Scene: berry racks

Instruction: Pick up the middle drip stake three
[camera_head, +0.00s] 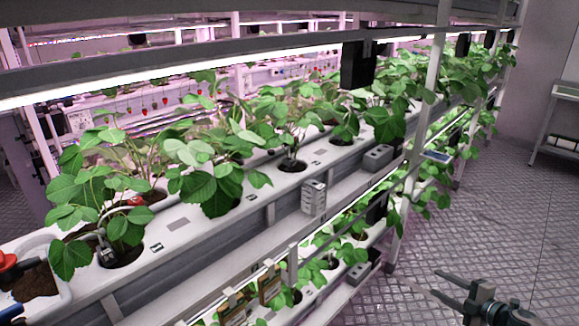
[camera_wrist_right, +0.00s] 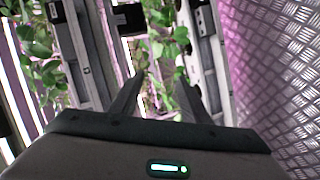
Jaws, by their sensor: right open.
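A grey drip stake with a thin pale tube (camera_head: 105,252) stands in the planting hole of the nearest strawberry plant, at the left of the head view. Leaves partly cover it. I cannot make out other drip stakes among the leaves, nor tell which is stake three. My right gripper (camera_head: 436,283) is open and empty over the aisle floor, low at the right and well apart from the rack. In the right wrist view its two fingers (camera_wrist_right: 160,82) are spread, with leaves and rack rails beyond them. My left gripper is not in view.
The white planting gutter (camera_head: 180,228) holds a row of leafy plants. A lit lamp bar (camera_head: 180,72) runs above it and a white post (camera_head: 432,85) stands at its right. A lower tier sits beneath. The aisle floor (camera_head: 480,215) is clear.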

